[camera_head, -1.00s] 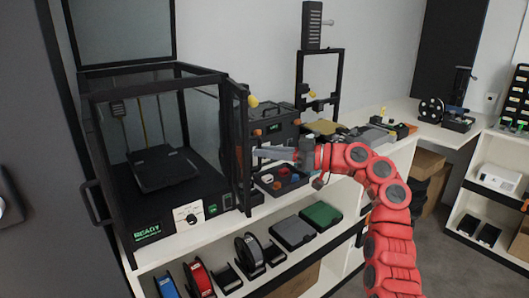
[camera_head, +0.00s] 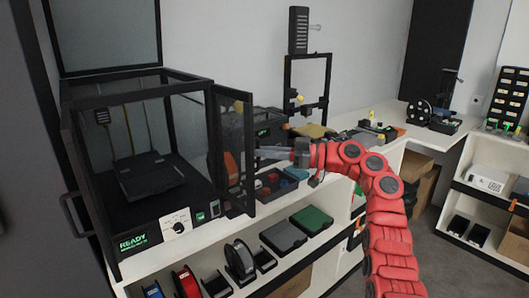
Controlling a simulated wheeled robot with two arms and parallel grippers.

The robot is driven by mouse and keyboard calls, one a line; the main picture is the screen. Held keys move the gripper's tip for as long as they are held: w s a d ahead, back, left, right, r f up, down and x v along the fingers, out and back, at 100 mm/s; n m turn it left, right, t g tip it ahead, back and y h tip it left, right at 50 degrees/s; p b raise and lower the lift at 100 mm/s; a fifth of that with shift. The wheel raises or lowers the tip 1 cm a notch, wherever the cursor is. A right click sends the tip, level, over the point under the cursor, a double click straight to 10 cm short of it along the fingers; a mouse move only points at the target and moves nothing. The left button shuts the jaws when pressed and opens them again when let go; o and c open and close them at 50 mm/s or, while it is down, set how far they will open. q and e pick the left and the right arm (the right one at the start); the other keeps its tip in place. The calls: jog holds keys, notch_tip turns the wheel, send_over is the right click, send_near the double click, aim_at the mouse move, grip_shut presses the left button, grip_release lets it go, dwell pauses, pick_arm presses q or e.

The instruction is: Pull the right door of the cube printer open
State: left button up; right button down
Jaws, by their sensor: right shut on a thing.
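The cube printer (camera_head: 88,190) is a black-framed glass box on the white bench at the left, with a tilted-looking dark bed (camera_head: 150,176) inside. Its right door (camera_head: 216,125) is a black-framed clear panel, swung out from the front right edge and standing partly open. My right gripper (camera_head: 262,153) reaches in from the right to the door's free edge. It is shut on the right door's handle, which is mostly hidden by the fingers and the frame. A black handle (camera_head: 73,212) sticks out at the printer's left front. My left gripper is not in view.
A dark tray with small coloured parts (camera_head: 275,183) sits right of the door, under my arm. Spools (camera_head: 240,262) and grey and green boxes (camera_head: 312,218) stand on the shelf below. A smaller open-frame printer (camera_head: 286,80) stands behind. Floor at the right front is clear.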

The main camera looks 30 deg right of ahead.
jog(key=shift+a, duration=0.15)
jog(key=c, duration=1.3)
grip_release()
jog(key=o, duration=0.4)
jog(key=shift+w+a+f, duration=0.15)
jog(key=shift+w+a, duration=0.1)
jog(key=shift+w, duration=0.1)
jog(key=b+v, duration=0.1)
jog(key=v, duration=1.7)
jog(key=shift+b, duration=0.4)
jog(key=shift+w, duration=0.1)
